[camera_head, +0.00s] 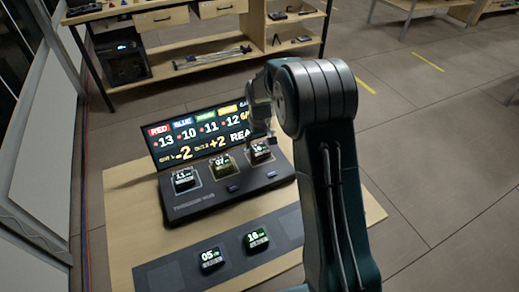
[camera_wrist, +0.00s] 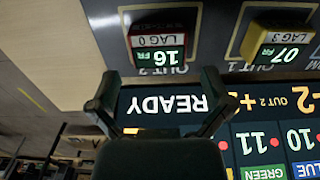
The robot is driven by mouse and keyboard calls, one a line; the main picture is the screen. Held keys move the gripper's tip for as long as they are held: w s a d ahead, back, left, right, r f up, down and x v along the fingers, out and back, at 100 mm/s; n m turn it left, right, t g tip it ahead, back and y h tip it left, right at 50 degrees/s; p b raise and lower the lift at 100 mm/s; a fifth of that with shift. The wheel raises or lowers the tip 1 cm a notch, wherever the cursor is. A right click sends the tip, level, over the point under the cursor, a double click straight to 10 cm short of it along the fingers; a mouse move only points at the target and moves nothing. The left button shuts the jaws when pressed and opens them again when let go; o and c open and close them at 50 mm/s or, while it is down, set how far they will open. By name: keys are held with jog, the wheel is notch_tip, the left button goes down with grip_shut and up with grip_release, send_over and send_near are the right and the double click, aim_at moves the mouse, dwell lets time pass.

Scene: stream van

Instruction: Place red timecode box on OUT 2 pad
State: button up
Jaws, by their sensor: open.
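The red timecode box (camera_wrist: 158,41), with a "LAG 0" label and a green 16 display, sits on the pad nearest my gripper. In the head view the red box (camera_head: 262,154) is at the right end of the dark console, partly hidden by my gripper. In the head view my gripper (camera_head: 262,138) is right above the box.
A yellow box (camera_wrist: 282,42) marked "LAG 3" stands on the neighbouring pad. Another box (camera_head: 184,179) is at the console's left. The lit panel (camera_head: 195,135) stands behind. Two boxes, one left (camera_head: 211,258) and one right (camera_head: 257,240), sit on the front strip.

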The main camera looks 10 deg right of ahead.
aim_at(260, 150)
jog(key=s+r+t, duration=0.1)
jog(key=s+r, duration=0.2)
jog(key=r, duration=0.5)
jog(key=s+r, duration=0.3)
jog(key=r, duration=0.5)
jog(key=s+r+m+t, duration=0.1)
jog(key=s+r+t, duration=0.1)
jog(key=s, duration=1.1)
jog(key=s+r+m+t, duration=0.1)
jog(key=s+r, duration=0.3)
jog(key=s, duration=0.9)
jog(key=shift+s+t, duration=0.15)
jog(key=shift+t, duration=0.65)
jog(key=shift+r, duration=0.1)
